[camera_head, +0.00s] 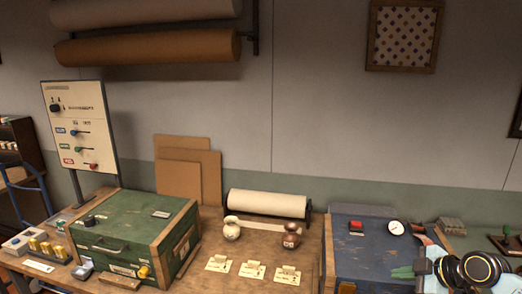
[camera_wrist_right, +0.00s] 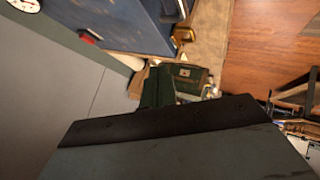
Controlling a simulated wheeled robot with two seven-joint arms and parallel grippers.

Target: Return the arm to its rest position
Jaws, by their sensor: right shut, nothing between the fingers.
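My right arm (camera_head: 468,270) comes in at the lower right of the head view. My right gripper (camera_head: 408,271) has green fingers, points left and is shut and empty. It appears over the right part of the blue box (camera_head: 358,250); whether it touches the box I cannot tell. In the right wrist view, a broad grey-green surface with a dark edge fills the bottom, and the blue box (camera_wrist_right: 115,22) is at the top. My left gripper is not in view.
A green wooden box (camera_head: 125,225) stands on the table at the left. A control panel (camera_head: 80,125) stands behind.

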